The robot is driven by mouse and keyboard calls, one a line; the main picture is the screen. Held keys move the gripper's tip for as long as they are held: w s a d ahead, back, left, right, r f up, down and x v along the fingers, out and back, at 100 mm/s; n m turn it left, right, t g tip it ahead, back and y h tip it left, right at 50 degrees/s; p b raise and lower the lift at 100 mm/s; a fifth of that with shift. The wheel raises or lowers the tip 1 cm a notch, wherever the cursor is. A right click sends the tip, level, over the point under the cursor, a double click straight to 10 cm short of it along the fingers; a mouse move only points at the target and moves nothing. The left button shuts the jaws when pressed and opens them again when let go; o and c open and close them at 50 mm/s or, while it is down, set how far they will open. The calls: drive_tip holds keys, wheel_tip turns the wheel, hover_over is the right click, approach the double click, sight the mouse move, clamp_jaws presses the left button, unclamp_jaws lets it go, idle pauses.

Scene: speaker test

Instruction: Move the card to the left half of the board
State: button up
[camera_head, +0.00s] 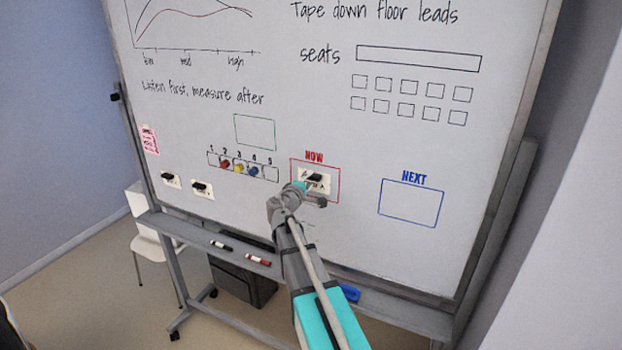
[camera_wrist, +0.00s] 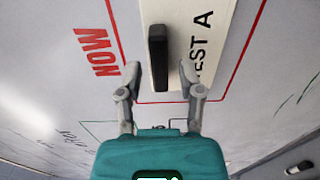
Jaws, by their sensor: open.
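The whiteboard (camera_head: 300,120) fills most of the head view. A white card (camera_head: 326,186) with a black handle (camera_head: 314,177) sits inside the red NOW box. In the wrist view the card (camera_wrist: 204,22) shows the letters "EST A", part of its text being hidden, and its upright black handle (camera_wrist: 158,57). My gripper (camera_wrist: 158,72) is open, one finger on each side of the handle in the picture. I see no clear contact. In the head view my gripper (camera_head: 310,196) is at the card's lower edge and partly covers it.
Two small cards with black handles, one at the far left (camera_head: 170,181) and one beside it (camera_head: 202,189), are low on the board. A numbered strip (camera_head: 243,167) holds coloured magnets. The blue NEXT box (camera_head: 411,203) is empty. A tray (camera_head: 200,234) with markers runs below.

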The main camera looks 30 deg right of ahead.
drive_tip(key=shift+w+d, duration=0.3)
drive_tip(key=shift+d, duration=0.05)
clamp_jaws()
idle(0.4)
idle(0.4)
